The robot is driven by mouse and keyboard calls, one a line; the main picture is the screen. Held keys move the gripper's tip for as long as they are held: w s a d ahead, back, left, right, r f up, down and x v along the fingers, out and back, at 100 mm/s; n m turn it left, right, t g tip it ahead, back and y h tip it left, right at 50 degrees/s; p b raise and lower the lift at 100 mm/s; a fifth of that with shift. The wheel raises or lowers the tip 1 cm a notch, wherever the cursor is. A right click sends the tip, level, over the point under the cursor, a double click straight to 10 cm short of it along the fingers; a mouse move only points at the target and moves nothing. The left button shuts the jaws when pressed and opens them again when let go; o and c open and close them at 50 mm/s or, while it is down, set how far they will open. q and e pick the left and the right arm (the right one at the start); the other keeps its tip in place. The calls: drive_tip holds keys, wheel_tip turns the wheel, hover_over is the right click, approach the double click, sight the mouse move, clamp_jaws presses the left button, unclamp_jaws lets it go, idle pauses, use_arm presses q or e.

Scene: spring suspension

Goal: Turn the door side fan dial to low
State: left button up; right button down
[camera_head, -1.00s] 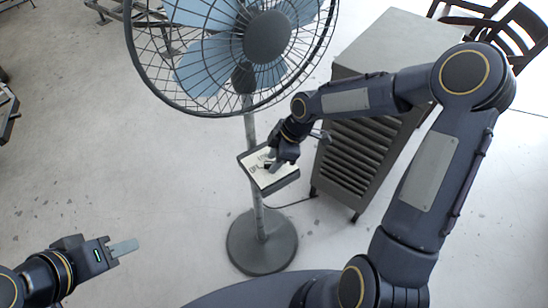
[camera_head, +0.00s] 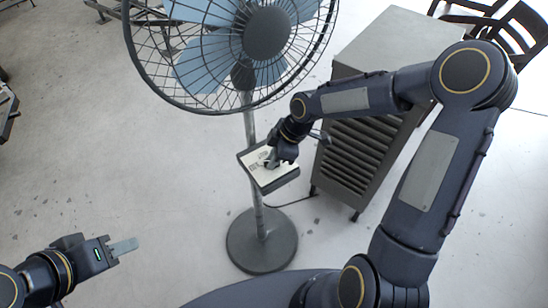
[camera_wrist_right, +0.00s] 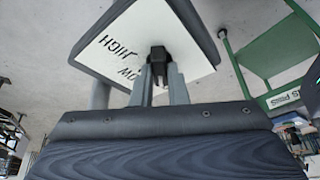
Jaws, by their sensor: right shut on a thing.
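The pedestal fan (camera_head: 266,35) stands at the centre back, with its control box (camera_head: 250,162) on the pole. The box has a white face with black lettering. In the right wrist view this face (camera_wrist_right: 185,25) shows upside-down, with "HIGH" and part of a word ending in "OW". My right gripper (camera_head: 269,162) reaches the face from the right. In the right wrist view my right gripper (camera_wrist_right: 159,75) is shut on the black dial (camera_wrist_right: 158,53), a finger on each side. Its pointer and setting cannot be made out. My left gripper (camera_head: 124,247) is far from the fan, at lower left, seen edge-on.
A grey louvred cabinet (camera_head: 400,45) stands right of the fan, close to my right arm. Dark chairs (camera_head: 515,40) are at the top right. The fan's round base (camera_head: 262,255) is on the floor.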

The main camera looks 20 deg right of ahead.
drive_tip(key=m+t+b, duration=0.1)
drive_tip(key=m+b, duration=0.1)
drive_tip(key=b, duration=0.1)
drive_tip(key=m+h+b, duration=0.1)
drive_tip(key=m+b, duration=0.2)
drive_tip(key=m+t+b, duration=0.1)
drive_tip(key=m+b, duration=0.2)
drive_tip(key=shift+s+a+f+t+h+b, duration=0.15)
drive_tip(key=shift+f+t+h+b, duration=0.15)
drive_tip(key=shift+b, duration=0.1)
drive_tip(key=shift+s+r+m+h+b, duration=0.15)
drive_tip(key=shift+m+h+b, duration=0.15)
drive_tip(key=shift+m+b, duration=0.5)
drive_tip(key=shift+w+r+m+h+b, duration=0.1)
drive_tip(key=shift+m+h+b, duration=0.2)
drive_tip(key=shift+m+b, duration=0.5)
drive_tip(key=c, duration=1.4)
unclamp_jaws()
drive_tip(key=shift+c, duration=0.2)
drive_tip(key=a+v, duration=0.1)
drive_tip(key=v, duration=0.6)
drive_tip(key=shift+s+d+r+p, duration=0.3)
drive_tip(key=shift+d+r, duration=0.05)
drive_tip(key=shift+d, duration=0.2)
